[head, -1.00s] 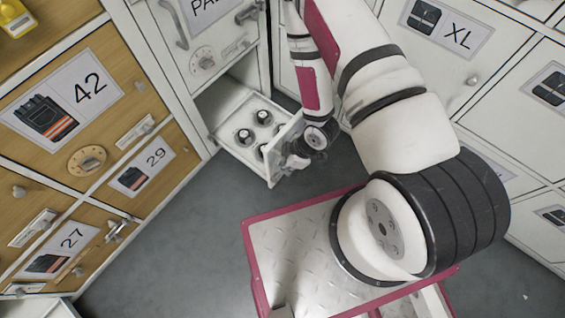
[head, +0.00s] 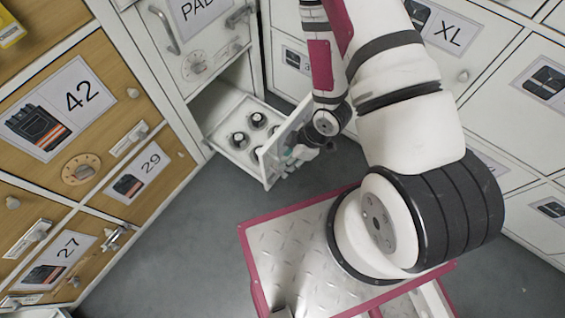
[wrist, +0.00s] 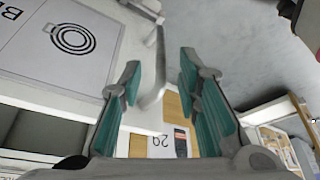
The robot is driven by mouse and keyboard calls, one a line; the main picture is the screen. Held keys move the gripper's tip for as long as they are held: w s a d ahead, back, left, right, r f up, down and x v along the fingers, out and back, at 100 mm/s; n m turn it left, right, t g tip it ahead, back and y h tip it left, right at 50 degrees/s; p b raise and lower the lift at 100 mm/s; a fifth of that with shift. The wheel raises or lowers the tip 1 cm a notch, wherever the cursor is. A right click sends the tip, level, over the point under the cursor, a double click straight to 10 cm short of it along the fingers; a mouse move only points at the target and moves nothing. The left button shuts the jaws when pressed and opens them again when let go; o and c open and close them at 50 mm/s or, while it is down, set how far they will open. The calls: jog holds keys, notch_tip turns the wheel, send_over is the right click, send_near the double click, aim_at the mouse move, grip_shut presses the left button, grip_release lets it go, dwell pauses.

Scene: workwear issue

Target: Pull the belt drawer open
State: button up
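The belt drawer (head: 267,170) is a white drawer standing out of the white cabinet, with several dark rolled belts (head: 239,140) inside. In the wrist view its front (wrist: 60,45) carries a label with a coiled-belt picture and a partly cut-off word. Its grey bar handle (wrist: 157,65) shows between and beyond my teal fingertips. My gripper (head: 291,158) is at the outer face of the drawer front; in the wrist view its fingers (wrist: 160,72) are spread apart with nothing clamped. Whether a finger touches the handle cannot be told.
Wooden drawers marked 42 (head: 62,105), 29 and 27 stand at the left. A white PAD drawer (head: 195,18) is above the belt drawer. White XL drawers (head: 460,50) line the right. Grey floor (head: 170,240) is clear in front of the belt drawer.

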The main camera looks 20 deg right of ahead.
jog(key=shift+v, duration=2.3)
